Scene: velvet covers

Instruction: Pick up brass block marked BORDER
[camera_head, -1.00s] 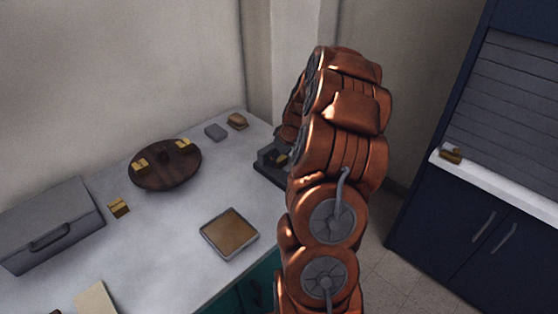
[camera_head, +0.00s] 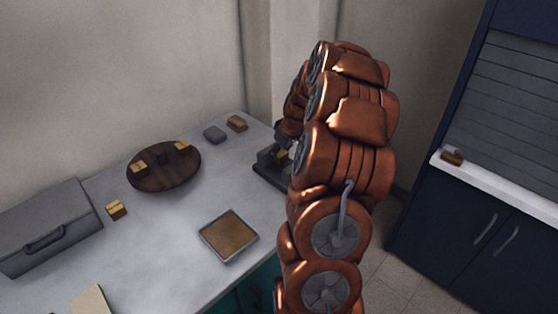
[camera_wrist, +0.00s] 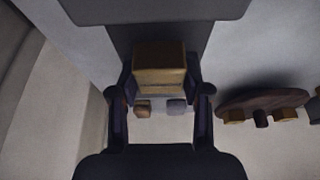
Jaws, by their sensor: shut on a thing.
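A brass block (camera_wrist: 160,68) sits between the two fingers of my gripper (camera_wrist: 162,100) in the wrist view, and the gripper is shut on it. Its marking cannot be read. In the head view my gripper (camera_head: 284,142) is at the back right of the counter, over a dark stand (camera_head: 268,172), partly hidden by my copper-coloured arm. Other brass blocks show: two on the round wooden board (camera_head: 160,181), at its left (camera_head: 139,167) and right (camera_head: 182,147), one on the counter (camera_head: 116,210), and one on the white ledge (camera_head: 452,157) at right. Their markings are too small to read.
A grey block (camera_head: 214,134) and a brownish block (camera_head: 237,123) lie at the counter's back. A square tray (camera_head: 229,235) with a brown inside lies near the front edge. A grey box (camera_head: 45,228) stands at left. The middle of the counter is clear.

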